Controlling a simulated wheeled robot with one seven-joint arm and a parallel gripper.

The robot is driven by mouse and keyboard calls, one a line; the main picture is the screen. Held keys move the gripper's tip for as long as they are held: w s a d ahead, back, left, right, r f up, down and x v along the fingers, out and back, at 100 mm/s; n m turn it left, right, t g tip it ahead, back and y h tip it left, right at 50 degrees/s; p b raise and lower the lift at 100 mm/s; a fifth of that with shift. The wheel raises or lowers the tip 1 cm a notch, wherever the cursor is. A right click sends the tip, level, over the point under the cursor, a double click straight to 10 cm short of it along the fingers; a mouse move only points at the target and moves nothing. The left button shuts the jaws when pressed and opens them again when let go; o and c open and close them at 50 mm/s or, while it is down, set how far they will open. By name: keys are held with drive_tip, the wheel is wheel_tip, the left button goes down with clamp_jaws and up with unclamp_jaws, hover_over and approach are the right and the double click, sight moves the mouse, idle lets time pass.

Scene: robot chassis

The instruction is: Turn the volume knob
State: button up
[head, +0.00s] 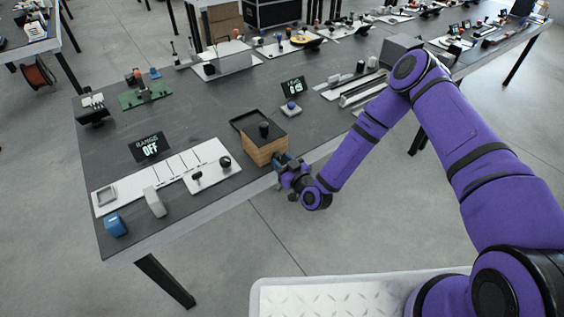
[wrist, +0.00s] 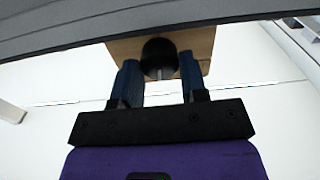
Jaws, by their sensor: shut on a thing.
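A wooden box (head: 264,150) with a dark top stands near the table's front edge in the head view. A black knob (head: 264,129) stands upright on its top. My gripper (head: 284,161) is low at the box's front right side, apart from that top knob. In the wrist view, my gripper's blue fingers (wrist: 159,72) are on either side of a rounded black knob (wrist: 160,53) on a wooden face, and are shut on it. The head view hides this knob. No volume label is readable.
A white panel (head: 180,173) with slots and a black knob (head: 225,162) lies left of the box. A display (head: 150,147) reads "RANGE OFF". A blue block (head: 115,225) sits at the front left corner. A blue-based button (head: 291,107) and a small display (head: 293,87) are behind the box.

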drive_tip(key=m, duration=0.5)
drive_tip(key=shift+m, duration=0.3)
idle(0.4)
drive_tip(key=o, duration=0.9)
drive_tip(key=v, duration=1.1)
drive_tip(key=shift+w, duration=0.1)
